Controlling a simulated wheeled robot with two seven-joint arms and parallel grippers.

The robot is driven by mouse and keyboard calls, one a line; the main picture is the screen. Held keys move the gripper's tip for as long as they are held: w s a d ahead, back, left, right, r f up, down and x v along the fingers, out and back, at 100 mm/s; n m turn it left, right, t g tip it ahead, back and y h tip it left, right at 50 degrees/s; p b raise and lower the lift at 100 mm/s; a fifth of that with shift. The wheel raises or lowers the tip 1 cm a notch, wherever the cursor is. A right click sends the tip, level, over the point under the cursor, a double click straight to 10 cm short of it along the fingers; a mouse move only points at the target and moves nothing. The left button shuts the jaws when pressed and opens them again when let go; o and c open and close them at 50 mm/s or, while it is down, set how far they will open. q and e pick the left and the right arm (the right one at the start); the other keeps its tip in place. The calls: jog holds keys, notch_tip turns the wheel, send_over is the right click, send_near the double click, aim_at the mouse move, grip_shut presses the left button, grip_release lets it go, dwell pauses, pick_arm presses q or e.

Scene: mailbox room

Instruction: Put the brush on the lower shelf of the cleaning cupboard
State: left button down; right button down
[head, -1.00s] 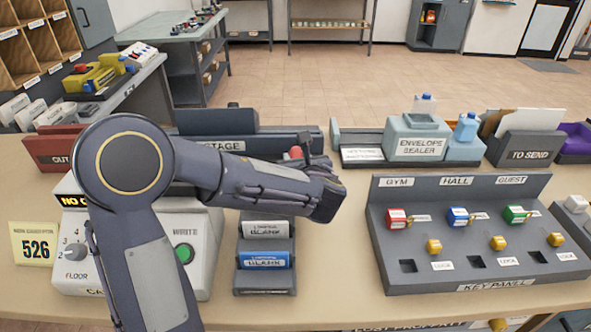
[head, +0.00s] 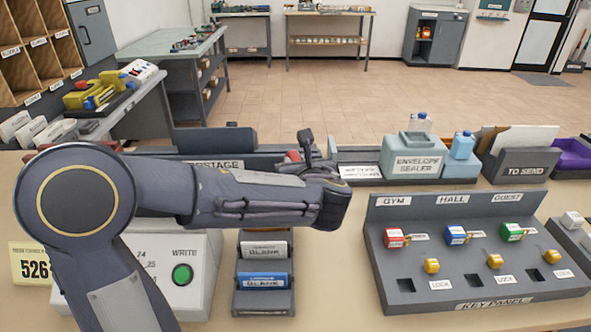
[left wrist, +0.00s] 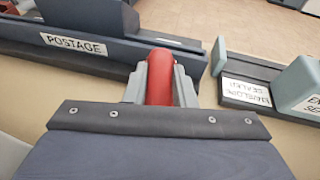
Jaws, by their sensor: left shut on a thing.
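My left gripper (head: 308,160) is shut on a red, rounded thing, which I take to be the brush (head: 293,156), above the counter. In the left wrist view the gripper (left wrist: 160,88) has its grey fingers on both sides of the red part (left wrist: 160,75); the rest of it is hidden. A grey cupboard (head: 453,40) with open shelves stands by the far wall, with a red-orange item on a shelf. No label on it is readable, so I cannot tell if it is the cleaning cupboard. My right gripper is not in view.
The counter holds a postage unit (head: 215,165), an envelope sealer (head: 418,160), a TO SEND tray (head: 518,165) and a key panel (head: 470,250). A workbench (head: 185,45) and a shelf table (head: 328,30) stand behind. The tiled floor (head: 390,100) between is clear.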

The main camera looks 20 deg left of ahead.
pick_arm(q)
jog(key=a+r+v, duration=0.1)
jog(key=r+v, duration=0.1)
jog(key=v, duration=1)
jog(key=shift+s+r+p, duration=0.3)
jog(key=shift+r+p, duration=0.1)
jog(key=shift+r, duration=0.1)
